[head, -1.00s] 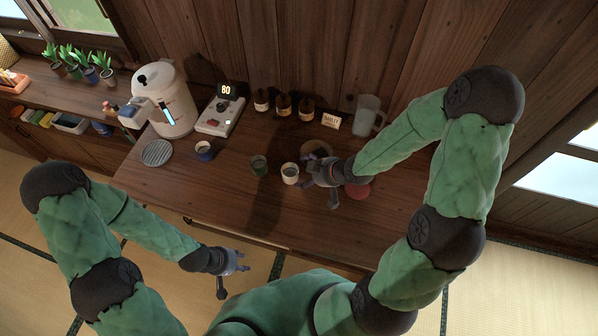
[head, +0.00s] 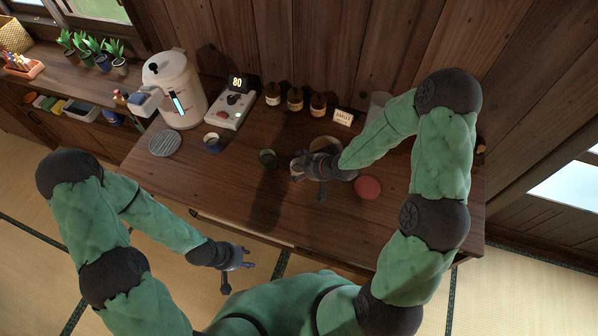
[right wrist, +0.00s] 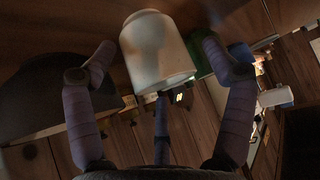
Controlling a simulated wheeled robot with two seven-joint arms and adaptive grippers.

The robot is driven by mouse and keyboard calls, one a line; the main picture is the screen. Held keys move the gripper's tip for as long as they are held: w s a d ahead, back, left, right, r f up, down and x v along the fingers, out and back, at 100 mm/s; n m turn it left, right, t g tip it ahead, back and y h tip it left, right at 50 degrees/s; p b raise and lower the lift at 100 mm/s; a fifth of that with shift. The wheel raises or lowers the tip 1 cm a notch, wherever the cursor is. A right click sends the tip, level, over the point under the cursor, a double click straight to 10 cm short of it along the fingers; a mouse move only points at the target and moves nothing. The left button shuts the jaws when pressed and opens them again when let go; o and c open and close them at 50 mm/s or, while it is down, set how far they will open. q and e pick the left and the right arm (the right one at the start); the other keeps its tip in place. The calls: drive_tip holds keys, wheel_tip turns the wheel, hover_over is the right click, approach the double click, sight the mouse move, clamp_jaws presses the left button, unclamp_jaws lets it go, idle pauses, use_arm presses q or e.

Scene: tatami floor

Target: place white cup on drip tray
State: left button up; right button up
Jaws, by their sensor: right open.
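The white cup (right wrist: 156,52) is between the spread fingers of my right gripper (right wrist: 160,70) in the right wrist view, with visible gaps on both sides. In the head view, my right gripper (head: 306,166) is over the cup's spot on the table and hides most of it. My right gripper is open. The drip tray, a round grey ribbed disc (head: 165,143), lies empty on the left of the table, in front of the white dispenser (head: 174,90). My left gripper (head: 241,262) is empty with fingers apart, off the table's front edge.
A green cup (head: 267,158) stands just left of my right gripper, and a blue cup (head: 212,142) stands near the drip tray. A scale (head: 232,107), several brown jars (head: 295,99) and a small sign (head: 343,117) line the back. A red disc (head: 367,187) lies to the right.

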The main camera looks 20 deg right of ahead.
drive_tip(key=shift+w+a+f, duration=0.1)
drive_tip(key=shift+w+f, duration=0.1)
drive_tip(key=shift+f, duration=0.05)
drive_tip(key=c, duration=1.3)
drive_tip(key=shift+r, duration=0.1)
